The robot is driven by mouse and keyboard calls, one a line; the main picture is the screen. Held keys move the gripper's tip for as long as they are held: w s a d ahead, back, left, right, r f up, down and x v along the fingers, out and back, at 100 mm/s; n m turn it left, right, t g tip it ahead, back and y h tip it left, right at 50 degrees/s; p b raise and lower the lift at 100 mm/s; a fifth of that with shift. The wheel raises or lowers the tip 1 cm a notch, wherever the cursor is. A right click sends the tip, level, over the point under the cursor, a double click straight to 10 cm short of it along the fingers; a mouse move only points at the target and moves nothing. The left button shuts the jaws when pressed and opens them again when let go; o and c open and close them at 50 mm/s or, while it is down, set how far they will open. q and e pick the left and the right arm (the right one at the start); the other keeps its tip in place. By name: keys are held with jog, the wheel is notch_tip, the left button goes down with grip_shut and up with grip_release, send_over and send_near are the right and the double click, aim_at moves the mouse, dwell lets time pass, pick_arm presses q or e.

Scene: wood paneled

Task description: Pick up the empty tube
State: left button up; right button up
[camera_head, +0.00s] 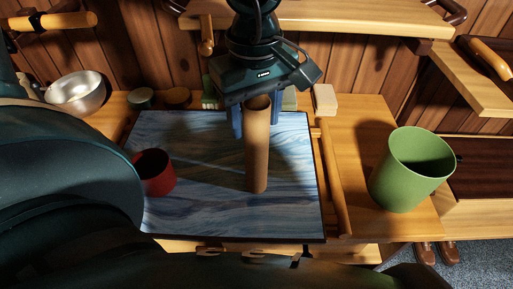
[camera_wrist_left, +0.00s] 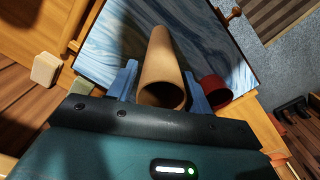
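The tube (camera_head: 257,150) is a brown, hollow cardboard cylinder. Its open end faces up in the head view, and it appears roughly upright over the blue patterned mat (camera_head: 205,215). My left gripper (camera_head: 256,122) has its two blue fingers around the tube near the upper end, one on each side. In the left wrist view the tube (camera_wrist_left: 162,62) lies between the fingers with its open end toward the camera, and looks hollow. Whether the fingers press on it, or its lower end touches the mat, I cannot tell. My right gripper is not in view.
A red cup (camera_head: 154,173) stands on the mat's left side. A metal bowl (camera_head: 76,92) is at the back left. A pale block (camera_head: 325,99) sits behind the mat. A wooden shelf (camera_head: 340,17) is above.

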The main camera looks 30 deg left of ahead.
pick_arm(q)
jog(key=c, duration=1)
jog(key=shift+o, duration=0.2)
jog(key=shift+r, duration=0.15)
notch_tip(320, 180, up, 28)
jog(key=shift+p, duration=0.45)
